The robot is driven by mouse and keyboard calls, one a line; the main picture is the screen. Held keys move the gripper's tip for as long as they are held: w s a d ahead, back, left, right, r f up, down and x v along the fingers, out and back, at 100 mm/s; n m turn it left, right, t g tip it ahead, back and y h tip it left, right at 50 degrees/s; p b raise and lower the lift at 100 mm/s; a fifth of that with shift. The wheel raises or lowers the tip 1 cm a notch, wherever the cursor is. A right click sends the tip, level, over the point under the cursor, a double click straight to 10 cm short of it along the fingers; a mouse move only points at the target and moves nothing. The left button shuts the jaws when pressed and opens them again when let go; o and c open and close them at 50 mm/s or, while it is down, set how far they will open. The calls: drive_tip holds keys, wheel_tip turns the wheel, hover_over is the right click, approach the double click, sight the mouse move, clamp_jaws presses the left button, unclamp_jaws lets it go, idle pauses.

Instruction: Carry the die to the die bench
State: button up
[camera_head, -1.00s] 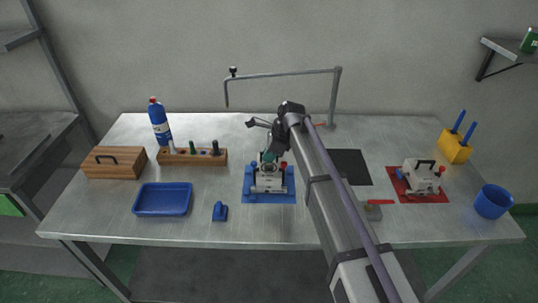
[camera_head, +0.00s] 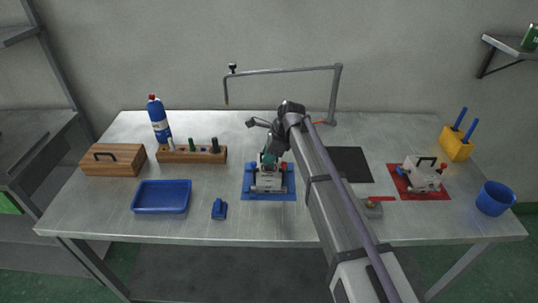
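A grey block-like die (camera_head: 268,182) sits at the blue mat (camera_head: 285,195) in the middle of the metal bench (camera_head: 330,230). It has red and blue parts at its sides. My arm reaches in from the lower right, and my gripper (camera_head: 269,160) is at the top of this die, partly over it. The fingers are too small and dark to show whether they are open or shut on it. A second grey die (camera_head: 422,175) with a dark handle stands on the red mat (camera_head: 404,190) at the right.
A blue tray (camera_head: 162,197), a small blue object (camera_head: 219,210), a wooden rack (camera_head: 180,155), a wooden box (camera_head: 113,161) and a blue bottle (camera_head: 158,120) are on the left. A black mat (camera_head: 350,164), blue cup (camera_head: 495,198) and yellow holder (camera_head: 456,144) are right. A pipe frame (camera_head: 285,72) rises behind.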

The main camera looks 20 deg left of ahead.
drive_tip(key=shift+o, duration=0.2)
drive_tip(key=p+v, duration=1)
drive_tip(key=shift+r, duration=0.4)
drive_tip(key=shift+d, duration=0.15)
